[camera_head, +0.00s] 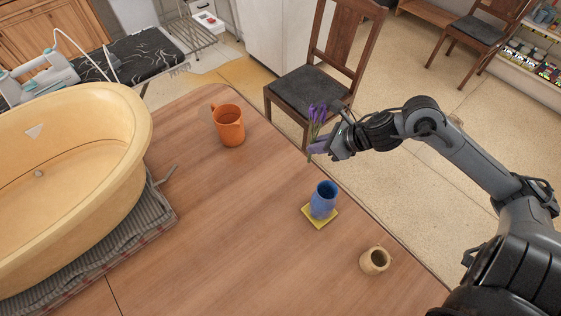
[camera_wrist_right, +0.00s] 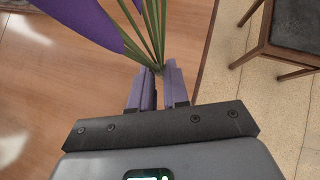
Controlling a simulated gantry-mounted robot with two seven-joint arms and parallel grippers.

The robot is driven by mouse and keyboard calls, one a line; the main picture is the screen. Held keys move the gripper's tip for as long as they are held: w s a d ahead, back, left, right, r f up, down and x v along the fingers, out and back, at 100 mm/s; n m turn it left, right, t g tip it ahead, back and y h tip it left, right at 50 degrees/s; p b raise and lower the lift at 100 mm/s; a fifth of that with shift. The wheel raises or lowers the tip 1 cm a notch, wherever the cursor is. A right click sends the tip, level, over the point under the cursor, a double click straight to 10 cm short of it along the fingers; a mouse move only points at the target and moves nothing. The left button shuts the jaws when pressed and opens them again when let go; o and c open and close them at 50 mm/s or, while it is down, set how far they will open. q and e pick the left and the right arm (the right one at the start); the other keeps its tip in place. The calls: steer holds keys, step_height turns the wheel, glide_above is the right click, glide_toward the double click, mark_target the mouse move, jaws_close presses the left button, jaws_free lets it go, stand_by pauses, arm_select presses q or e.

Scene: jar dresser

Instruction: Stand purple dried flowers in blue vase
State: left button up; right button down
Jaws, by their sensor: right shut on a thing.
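The purple dried flowers (camera_head: 317,116) are held in my right gripper (camera_head: 318,147), above the table's far right edge. Their purple heads point up and the green stems run down past the fingers. In the right wrist view the green stems (camera_wrist_right: 155,32) lie between the fingertips of the right gripper (camera_wrist_right: 158,88), with purple petals (camera_wrist_right: 85,20) at the upper left. The blue vase (camera_head: 323,199) stands upright on a yellow square mat (camera_head: 319,220), nearer than the flowers and apart from them. Its open mouth faces up. My left gripper is not in view.
An orange mug (camera_head: 228,125) stands at the far side of the wooden table (camera_head: 230,220). A small tan jar (camera_head: 374,261) stands near the right edge. A large yellow basin (camera_head: 125,150) on a striped cloth (camera_head: 150,215) fills the left. A chair (camera_head: 305,90) stands beyond the table.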

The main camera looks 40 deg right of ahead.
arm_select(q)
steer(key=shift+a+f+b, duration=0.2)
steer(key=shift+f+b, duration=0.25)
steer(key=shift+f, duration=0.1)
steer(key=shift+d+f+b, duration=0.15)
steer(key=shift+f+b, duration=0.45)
arm_select(e)
steer(key=a+x, duration=0.1)
steer(key=x, duration=1.3)
steer(key=shift+s+a, duration=0.3)
steer(key=shift+a, duration=0.05)
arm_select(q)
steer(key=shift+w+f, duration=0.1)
arm_select(e)
steer(key=shift+f, duration=0.15)
arm_select(q)
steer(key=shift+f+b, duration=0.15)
steer(key=shift+b, duration=0.15)
arm_select(e)
steer(key=shift+f, duration=0.15)
steer(key=c, duration=1.1)
jaws_free()
steer(key=shift+r, duration=0.2)
